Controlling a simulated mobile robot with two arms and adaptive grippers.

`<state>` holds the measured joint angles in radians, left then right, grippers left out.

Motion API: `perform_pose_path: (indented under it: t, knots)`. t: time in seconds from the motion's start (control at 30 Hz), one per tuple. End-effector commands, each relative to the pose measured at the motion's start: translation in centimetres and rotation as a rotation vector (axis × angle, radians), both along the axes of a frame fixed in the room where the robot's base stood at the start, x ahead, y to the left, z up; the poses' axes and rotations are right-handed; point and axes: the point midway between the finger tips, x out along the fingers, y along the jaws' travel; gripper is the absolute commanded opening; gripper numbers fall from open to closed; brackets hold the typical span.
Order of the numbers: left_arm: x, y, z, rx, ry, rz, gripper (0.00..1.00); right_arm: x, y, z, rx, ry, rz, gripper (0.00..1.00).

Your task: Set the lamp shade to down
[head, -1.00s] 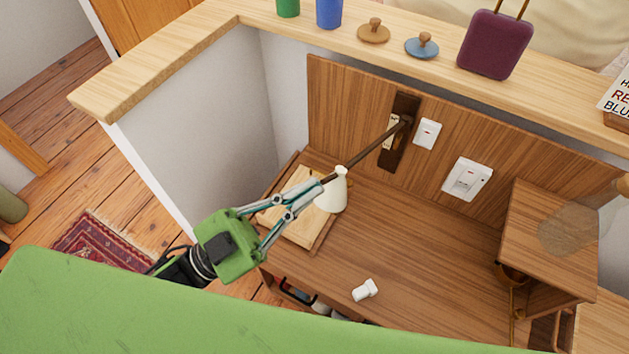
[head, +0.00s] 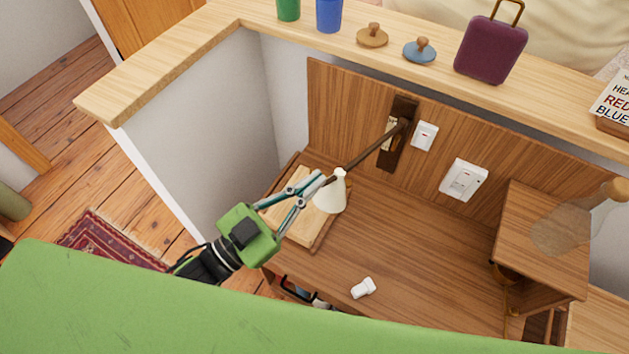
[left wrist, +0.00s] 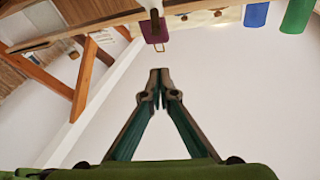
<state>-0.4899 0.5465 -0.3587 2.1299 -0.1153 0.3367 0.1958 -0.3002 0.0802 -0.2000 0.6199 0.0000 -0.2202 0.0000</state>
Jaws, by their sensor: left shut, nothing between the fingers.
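The lamp has a cream cone-shaped shade (head: 330,196) at the end of a thin brown arm (head: 366,152) that reaches out from a dark wall plate (head: 400,150). The shade's narrow end is up and its wide end faces down, slightly tilted to the left. My left gripper (head: 321,184) is shut and empty, with its fingertips right beside the shade's left side; I cannot tell whether they touch. The closed fingertips also show in the left wrist view (left wrist: 160,76), where I cannot make out the shade. My right gripper is not in view.
Under the lamp is a desk (head: 410,240) with a pale wooden board (head: 285,205) and a small white object (head: 363,288). White switches (head: 463,180) sit on the back panel. A ledge (head: 160,68) above holds cups, knobbed discs and a purple bag (head: 490,50).

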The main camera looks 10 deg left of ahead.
Motion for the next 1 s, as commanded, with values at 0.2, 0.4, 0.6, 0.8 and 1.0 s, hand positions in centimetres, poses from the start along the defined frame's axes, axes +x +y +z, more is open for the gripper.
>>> perform_pose_path:
  t: [0.2,0.4,0.6,0.8,1.0]
  knots:
    - [1.6,-1.0,-1.1,0.003,0.005,0.002,0.0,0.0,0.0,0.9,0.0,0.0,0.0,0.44]
    - [1.6,-0.5,-2.9,0.001,0.001,0.0,0.0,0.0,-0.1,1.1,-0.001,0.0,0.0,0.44]
    - [1.6,-0.4,-3.5,-0.001,-0.001,0.0,0.0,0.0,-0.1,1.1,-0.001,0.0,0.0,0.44]
    - [1.5,-0.4,-3.5,0.0,-0.001,0.0,0.0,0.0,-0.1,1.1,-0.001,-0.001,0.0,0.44]
    - [1.5,-0.3,-4.0,-0.011,-0.016,-0.001,0.0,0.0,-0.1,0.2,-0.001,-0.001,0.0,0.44]
